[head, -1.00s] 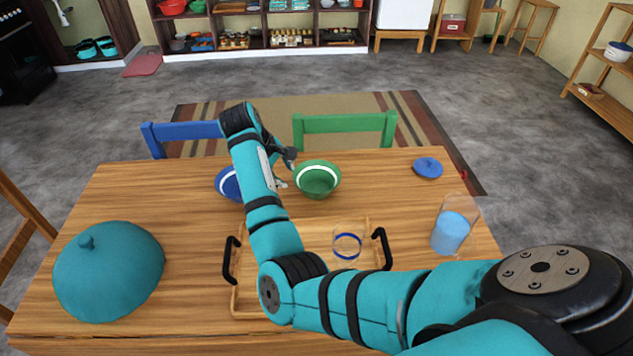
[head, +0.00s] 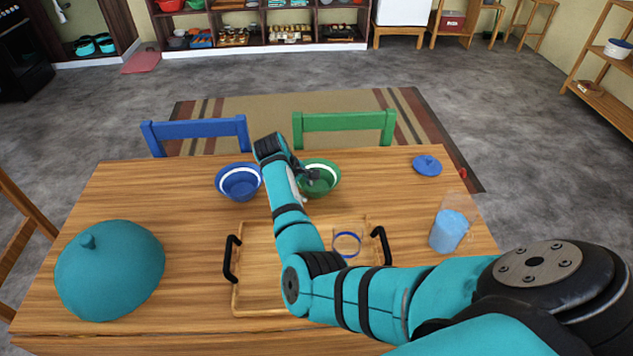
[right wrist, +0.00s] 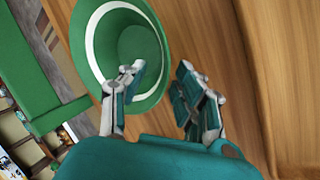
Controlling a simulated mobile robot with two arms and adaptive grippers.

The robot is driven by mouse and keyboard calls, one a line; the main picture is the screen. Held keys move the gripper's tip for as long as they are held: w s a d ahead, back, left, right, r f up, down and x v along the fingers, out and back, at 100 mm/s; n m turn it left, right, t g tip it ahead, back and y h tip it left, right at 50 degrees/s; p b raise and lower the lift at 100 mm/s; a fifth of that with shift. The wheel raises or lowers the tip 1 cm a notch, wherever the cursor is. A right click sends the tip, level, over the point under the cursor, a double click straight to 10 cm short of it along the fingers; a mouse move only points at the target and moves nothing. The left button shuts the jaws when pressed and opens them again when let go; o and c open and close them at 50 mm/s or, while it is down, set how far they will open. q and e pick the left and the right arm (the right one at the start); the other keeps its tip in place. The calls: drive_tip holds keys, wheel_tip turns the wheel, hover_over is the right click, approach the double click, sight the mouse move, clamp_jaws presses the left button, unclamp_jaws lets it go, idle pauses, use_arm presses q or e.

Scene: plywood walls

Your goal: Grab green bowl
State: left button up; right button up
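The green bowl (head: 322,180) with a white band inside stands on the far side of the wooden table, in front of the green chair. It also shows in the right wrist view (right wrist: 138,45), its near rim beside the fingers. My right gripper (head: 312,177) is at the bowl's left side in the head view, partly hidden by my own arm. In the right wrist view my right gripper (right wrist: 155,82) is open, with one finger over the bowl and the other outside its rim. I cannot tell whether a finger touches it. My left gripper is not in view.
A blue bowl (head: 239,183) stands left of the green one. A wooden tray (head: 258,250) with black handles holds a blue-banded glass (head: 347,244). A jug (head: 450,230), a blue lid (head: 427,166) and a teal dome (head: 110,272) are on the table. Blue and green chairs (head: 344,123) border its far edge.

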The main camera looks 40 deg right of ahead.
clamp_jaws()
drive_tip(key=shift+r, duration=0.1)
idle(0.3)
